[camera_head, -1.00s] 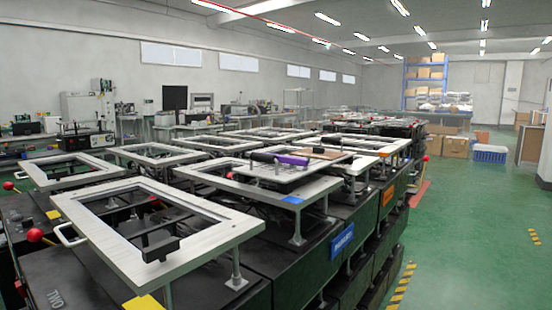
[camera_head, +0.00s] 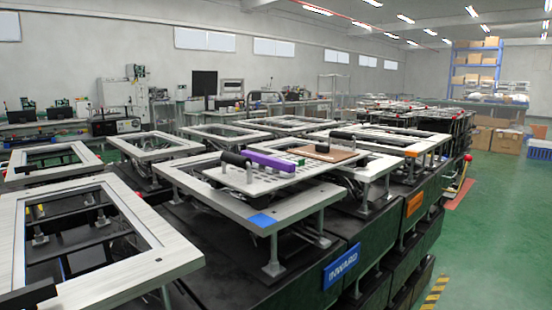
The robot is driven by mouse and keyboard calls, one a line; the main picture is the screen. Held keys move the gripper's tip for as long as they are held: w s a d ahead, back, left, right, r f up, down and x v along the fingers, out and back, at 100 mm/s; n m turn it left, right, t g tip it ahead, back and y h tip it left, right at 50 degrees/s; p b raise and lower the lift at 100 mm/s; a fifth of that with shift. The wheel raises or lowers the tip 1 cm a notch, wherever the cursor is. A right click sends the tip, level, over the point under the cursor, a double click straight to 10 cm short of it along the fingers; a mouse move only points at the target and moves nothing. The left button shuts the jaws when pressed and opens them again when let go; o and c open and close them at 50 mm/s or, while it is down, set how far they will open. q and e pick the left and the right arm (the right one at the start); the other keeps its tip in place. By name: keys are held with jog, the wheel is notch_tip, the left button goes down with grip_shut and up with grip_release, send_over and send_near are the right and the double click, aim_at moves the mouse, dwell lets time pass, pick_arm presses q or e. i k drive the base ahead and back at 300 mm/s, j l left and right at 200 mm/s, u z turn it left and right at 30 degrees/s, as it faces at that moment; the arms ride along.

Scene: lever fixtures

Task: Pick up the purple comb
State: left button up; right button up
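The purple comb (camera_head: 270,161) is a long purple bar near the middle of the view. It lies on a light plate with holes (camera_head: 226,177), which rests on a grey fixture frame. A black lever handle (camera_head: 236,159) on a metal post is close to the comb's left end; I cannot tell if they touch. Neither of my grippers is in view.
A brown board (camera_head: 325,154) lies right of the comb, beside another black handle (camera_head: 342,135). A blue tag (camera_head: 262,220) marks the frame's front corner. More fixture frames (camera_head: 140,250) stand around it. Green floor (camera_head: 500,225) is clear at the right.

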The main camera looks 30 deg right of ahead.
aim_at(260, 161)
jog(key=i+l, duration=0.1)
jog(key=l, duration=0.4)
jog(key=i+l, duration=0.1)
jog(key=l, duration=0.45)
jog(key=i+l+u, duration=0.1)
jog(key=l, duration=0.4)
jog(key=i+l, duration=0.1)
jog(key=l, duration=0.45)
